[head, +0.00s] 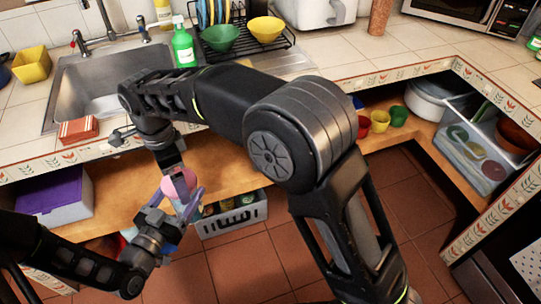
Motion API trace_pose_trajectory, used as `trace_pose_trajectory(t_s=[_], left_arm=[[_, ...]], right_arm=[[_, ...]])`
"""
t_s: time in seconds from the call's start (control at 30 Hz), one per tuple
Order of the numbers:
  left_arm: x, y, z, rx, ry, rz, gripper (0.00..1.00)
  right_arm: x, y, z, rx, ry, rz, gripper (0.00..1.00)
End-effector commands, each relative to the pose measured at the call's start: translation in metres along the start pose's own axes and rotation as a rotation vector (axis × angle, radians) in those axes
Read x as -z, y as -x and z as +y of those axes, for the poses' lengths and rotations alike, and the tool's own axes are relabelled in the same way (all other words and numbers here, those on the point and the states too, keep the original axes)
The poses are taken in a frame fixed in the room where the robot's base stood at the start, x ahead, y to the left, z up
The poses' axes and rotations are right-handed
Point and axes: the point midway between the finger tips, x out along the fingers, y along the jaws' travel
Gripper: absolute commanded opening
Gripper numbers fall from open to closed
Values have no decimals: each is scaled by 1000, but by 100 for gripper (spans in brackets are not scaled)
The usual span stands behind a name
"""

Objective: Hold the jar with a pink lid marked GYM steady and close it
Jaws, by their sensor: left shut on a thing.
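The pink lid (180,183) shows between my two grippers, low in front of the counter. The jar's body is mostly hidden by the fingers, and no GYM marking is readable. My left gripper (178,208) comes in from the lower left and is shut on the jar just below the lid. My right gripper (172,168) reaches down from above, its tip at the top of the lid. I cannot tell whether its fingers grip the lid or only touch it.
A sink (95,85), a red box (77,130) and a green bottle (183,45) are on the counter. My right arm crosses the middle of the view.

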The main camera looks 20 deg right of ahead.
Motion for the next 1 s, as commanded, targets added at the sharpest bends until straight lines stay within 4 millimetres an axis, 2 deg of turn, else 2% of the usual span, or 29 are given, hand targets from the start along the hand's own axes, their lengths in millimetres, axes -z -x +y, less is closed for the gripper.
trace_pose_trajectory(t_s=[0.87,0.9,1.0], left_arm=[[2,-1,0,-1,-1,6,0],[2,-1,0,-1,-1,6,0],[2,-1,0,-1,-1,6,0]], right_arm=[[4,1,4,-1,1557,2,100],[5,6,3,2,1601,5,100],[4,29,3,3,1591,6,100]])
